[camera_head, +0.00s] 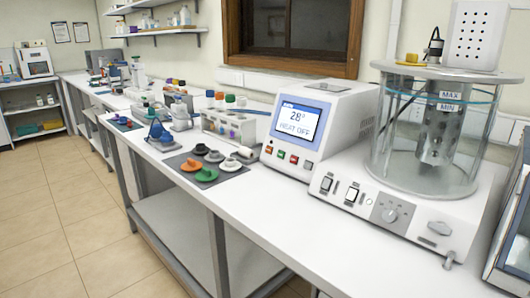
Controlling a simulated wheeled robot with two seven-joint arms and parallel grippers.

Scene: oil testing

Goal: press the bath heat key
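A white control unit (318,128) with a tilted front stands on the bench. Its blue-white display (300,122) shows a number that looks like 28 and the words HEAT OFF. Below the display is a row of small coloured keys (288,157); their labels are too small to read, so I cannot tell which is the heat key. To its right, the bath (432,150) is a clear glass vessel with MAX and MIN marks on a white base (425,236). The base has two rocker switches (340,189) and a round knob (389,214). Neither gripper shows in the head view.
A rack of tubes (228,127) and a dark mat with coloured stoppers (205,171) lie left of the control unit. The white bench top (290,211) is clear in front of the unit. A glass-fronted device (515,230) stands at the right edge.

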